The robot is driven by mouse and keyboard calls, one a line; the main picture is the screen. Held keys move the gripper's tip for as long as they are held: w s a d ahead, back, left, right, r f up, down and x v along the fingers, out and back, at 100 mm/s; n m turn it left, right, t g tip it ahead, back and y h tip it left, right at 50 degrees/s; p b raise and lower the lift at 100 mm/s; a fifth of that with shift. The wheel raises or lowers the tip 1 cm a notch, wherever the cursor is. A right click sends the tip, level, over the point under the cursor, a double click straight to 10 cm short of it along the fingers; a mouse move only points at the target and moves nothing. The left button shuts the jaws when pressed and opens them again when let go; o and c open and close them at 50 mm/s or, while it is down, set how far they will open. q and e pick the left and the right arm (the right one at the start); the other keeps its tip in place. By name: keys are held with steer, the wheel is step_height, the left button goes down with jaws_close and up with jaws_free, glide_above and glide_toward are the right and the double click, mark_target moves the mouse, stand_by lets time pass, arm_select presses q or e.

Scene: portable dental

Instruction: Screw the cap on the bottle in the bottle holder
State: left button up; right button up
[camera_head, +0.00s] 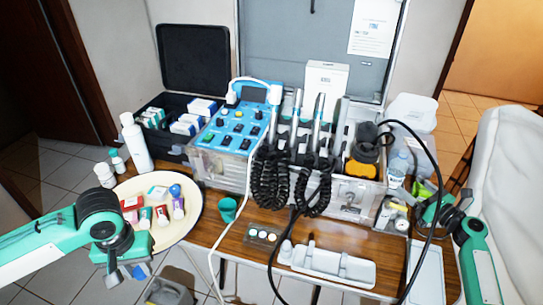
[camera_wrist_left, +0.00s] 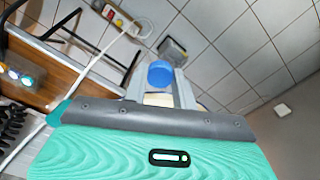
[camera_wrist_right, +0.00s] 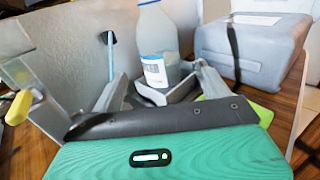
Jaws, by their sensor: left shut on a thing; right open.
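My left gripper (camera_head: 128,274) is shut on a blue cap (camera_wrist_left: 160,74), held in the air off the table's front left edge. The cap also shows in the head view (camera_head: 142,271). A clear bottle (camera_head: 398,168) with a white and blue label stands upright at the right end of the dental unit. It is larger in the right wrist view (camera_wrist_right: 157,45), where its top is cut off. It stands in a grey holder (camera_wrist_right: 170,95), partly hidden by the fingers. My right gripper (camera_wrist_right: 162,90) is open, with its fingers on either side of the bottle's lower part; contact is unclear.
A round cream tray (camera_head: 190,222) with small coloured boxes and bottles is at the left. A teal cup (camera_head: 227,209) and a white instrument tray (camera_head: 325,264) are on the wooden table. Black coiled cords hang before the unit, and a black cable loops near my right arm.

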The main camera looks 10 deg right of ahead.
mark_target(403, 178)
arm_select(q)
steer(key=shift+r, duration=0.15)
arm_select(e)
steer(key=shift+x, duration=1.25)
steer(key=shift+r, duration=0.2)
arm_select(q)
steer(key=shift+r, duration=0.1)
arm_select(e)
steer(key=shift+x, duration=2.5)
steer(key=c, duration=1.2)
